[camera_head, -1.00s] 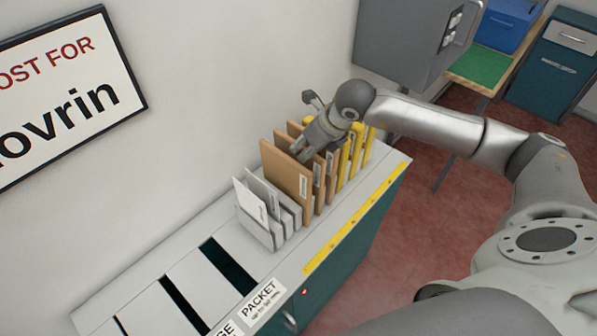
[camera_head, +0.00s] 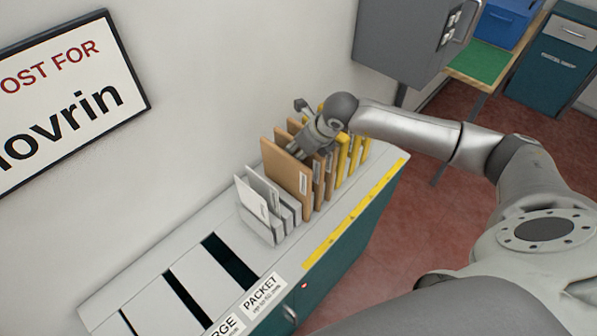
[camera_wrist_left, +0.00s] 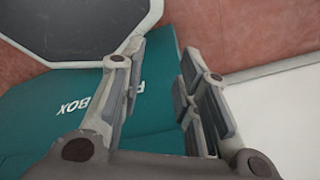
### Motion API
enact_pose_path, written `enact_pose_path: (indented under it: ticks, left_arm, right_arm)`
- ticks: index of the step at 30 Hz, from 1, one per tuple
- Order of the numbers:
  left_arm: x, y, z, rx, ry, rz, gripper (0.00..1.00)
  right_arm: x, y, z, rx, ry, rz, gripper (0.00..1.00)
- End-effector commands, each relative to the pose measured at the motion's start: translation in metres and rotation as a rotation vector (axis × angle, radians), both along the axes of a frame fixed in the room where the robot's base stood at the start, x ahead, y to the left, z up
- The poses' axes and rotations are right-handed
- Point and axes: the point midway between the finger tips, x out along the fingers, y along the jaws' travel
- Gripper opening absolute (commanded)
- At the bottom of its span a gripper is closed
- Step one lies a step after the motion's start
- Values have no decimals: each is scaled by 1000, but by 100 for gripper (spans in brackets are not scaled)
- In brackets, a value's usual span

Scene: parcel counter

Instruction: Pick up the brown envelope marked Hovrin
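Several brown envelopes (camera_head: 283,172) stand upright in a row in the rack on the counter, between white and yellow ones. They carry small white labels, too small to read here, so I cannot tell which is marked Hovrin. My right gripper (camera_head: 298,150) points down at the top edges of the brown envelopes, just behind the front one. Its fingers are small and partly hidden, so I cannot tell whether they are shut on one. My left gripper (camera_wrist_left: 157,95) shows in the left wrist view with its fingers apart and nothing between them.
White envelopes (camera_head: 252,200) stand at the near end of the rack, yellow ones (camera_head: 356,158) at the far end. The counter (camera_head: 200,285) has dark slots and a "PACKET" label. A wall sign (camera_head: 62,105) reads "Hovrin". A grey cabinet (camera_head: 400,45) hangs beyond. A teal box (camera_wrist_left: 150,135) lies below my left gripper.

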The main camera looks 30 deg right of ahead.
Motion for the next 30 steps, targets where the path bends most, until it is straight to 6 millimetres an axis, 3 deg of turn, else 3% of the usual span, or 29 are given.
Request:
enact_pose_path:
  ticks: [23,29,30]
  left_arm:
    - [5,-1,-7,-2,-8,-2,30]
    - [4,-1,-7,-2,-8,-2,30]
    - [4,-2,-7,-2,-8,-2,30]
  right_arm:
    - [0,0,-3,0,0,0,24]
    - [0,0,-3,0,0,0,0]
    - [0,0,-3,0,0,0,0]
